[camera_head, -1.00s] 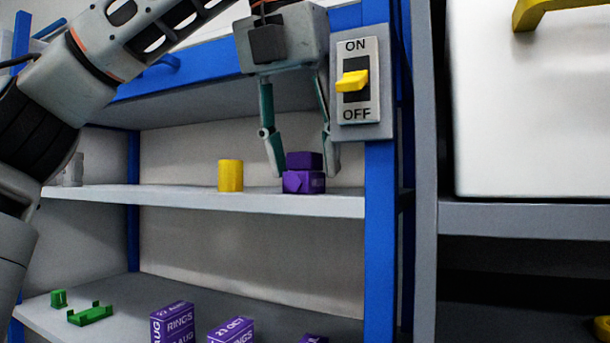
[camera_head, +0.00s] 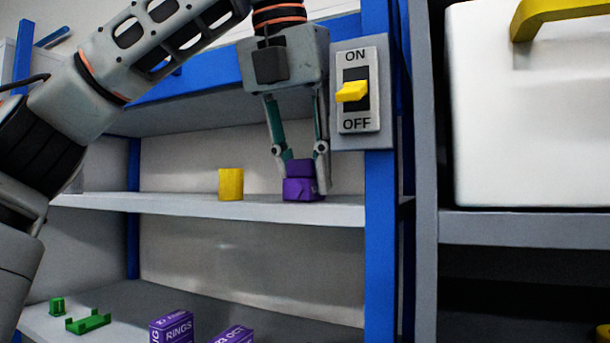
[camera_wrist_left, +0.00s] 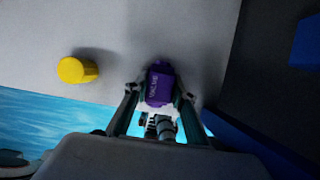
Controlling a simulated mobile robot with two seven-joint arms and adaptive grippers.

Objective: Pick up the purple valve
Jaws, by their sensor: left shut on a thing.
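The purple valve (camera_head: 300,188) stands on the upper shelf (camera_head: 210,207), near its right end. My left gripper (camera_head: 303,172) reaches down from above and is shut on the valve, one finger on each side of its upper part. The valve appears to rest on the shelf still. In the left wrist view the valve (camera_wrist_left: 160,84) sits between the two fingers (camera_wrist_left: 160,92). My right gripper is in neither view.
A yellow cylinder (camera_head: 230,184) stands left of the valve. A grey ON/OFF switch box (camera_head: 361,92) and a blue post (camera_head: 380,230) are close on the right. Green parts (camera_head: 88,321) and purple boxes (camera_head: 172,327) are on the lower shelf.

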